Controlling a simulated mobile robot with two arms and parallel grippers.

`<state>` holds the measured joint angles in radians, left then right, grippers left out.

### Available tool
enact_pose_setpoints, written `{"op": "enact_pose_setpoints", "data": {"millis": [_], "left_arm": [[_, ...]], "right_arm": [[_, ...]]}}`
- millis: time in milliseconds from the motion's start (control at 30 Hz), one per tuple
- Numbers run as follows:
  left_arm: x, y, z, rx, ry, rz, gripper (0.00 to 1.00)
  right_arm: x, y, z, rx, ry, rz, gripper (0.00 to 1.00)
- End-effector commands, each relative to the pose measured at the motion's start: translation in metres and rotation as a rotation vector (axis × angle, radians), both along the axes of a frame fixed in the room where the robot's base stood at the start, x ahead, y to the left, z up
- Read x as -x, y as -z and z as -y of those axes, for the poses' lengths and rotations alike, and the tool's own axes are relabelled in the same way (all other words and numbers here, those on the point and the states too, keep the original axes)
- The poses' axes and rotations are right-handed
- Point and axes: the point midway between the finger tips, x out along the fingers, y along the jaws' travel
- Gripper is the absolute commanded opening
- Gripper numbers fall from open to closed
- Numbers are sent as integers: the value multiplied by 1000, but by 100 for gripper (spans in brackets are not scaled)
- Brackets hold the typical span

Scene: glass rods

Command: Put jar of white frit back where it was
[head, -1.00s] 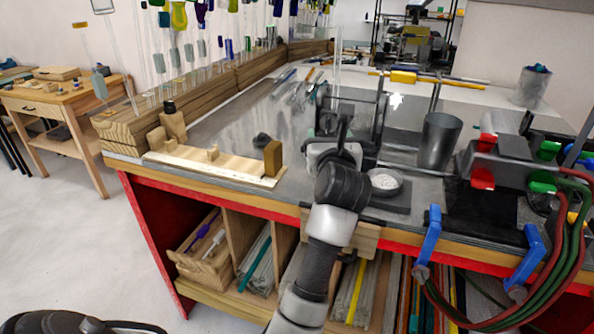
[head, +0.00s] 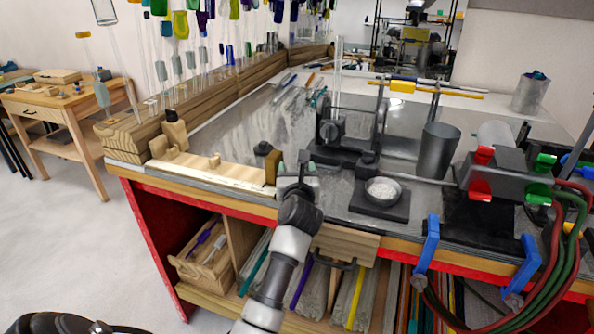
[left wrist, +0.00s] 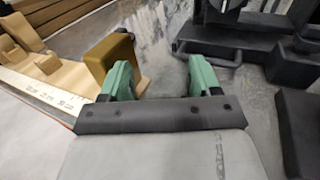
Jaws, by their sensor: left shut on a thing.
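My left gripper (head: 298,166) is over the front edge of the bench, just right of a wooden block on a long wooden strip. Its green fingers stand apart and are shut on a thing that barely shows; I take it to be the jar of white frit. The left wrist view shows the green fingertips (left wrist: 160,78) with the block close by the left one, but no clear jar between them. A small dish of white grains (head: 383,190) sits on a dark square base to the right. My right gripper is out of view.
The wooden block (head: 272,166) ends the strip (head: 215,172). A small dark-topped thing (head: 263,148) stands behind it. A black-topped thing (head: 368,157) stands behind the dish. A grey cup (head: 437,150) and a torch with hoses (head: 510,175) are to the right.

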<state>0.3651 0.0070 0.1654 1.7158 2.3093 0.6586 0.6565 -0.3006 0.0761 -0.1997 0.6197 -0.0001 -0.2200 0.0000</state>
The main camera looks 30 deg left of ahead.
Motion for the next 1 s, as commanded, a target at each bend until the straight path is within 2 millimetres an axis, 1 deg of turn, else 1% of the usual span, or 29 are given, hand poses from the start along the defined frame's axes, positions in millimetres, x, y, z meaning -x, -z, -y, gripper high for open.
{"op": "enact_pose_setpoints", "data": {"millis": [100,233,267,300,333,567,667,767,833,1000], "left_arm": [[0,-1,0,0,0,2,31],[0,3,0,0,0,1,31],[0,3,0,0,-1,0,66],[0,2,0,0,-1,0,72],[0,2,0,0,-1,0,73],[0,2,0,0,-1,0,73],[0,-2,1,1,0,1,73],[10,1,7,2,0,0,73],[19,2,14,3,1,1,73],[50,3,36,2,0,0,73]], "right_arm": [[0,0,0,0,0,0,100],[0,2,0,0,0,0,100],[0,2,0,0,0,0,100],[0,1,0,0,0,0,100],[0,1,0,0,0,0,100],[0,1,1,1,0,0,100],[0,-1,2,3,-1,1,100],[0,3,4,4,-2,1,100],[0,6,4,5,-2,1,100],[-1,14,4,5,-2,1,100]]}}
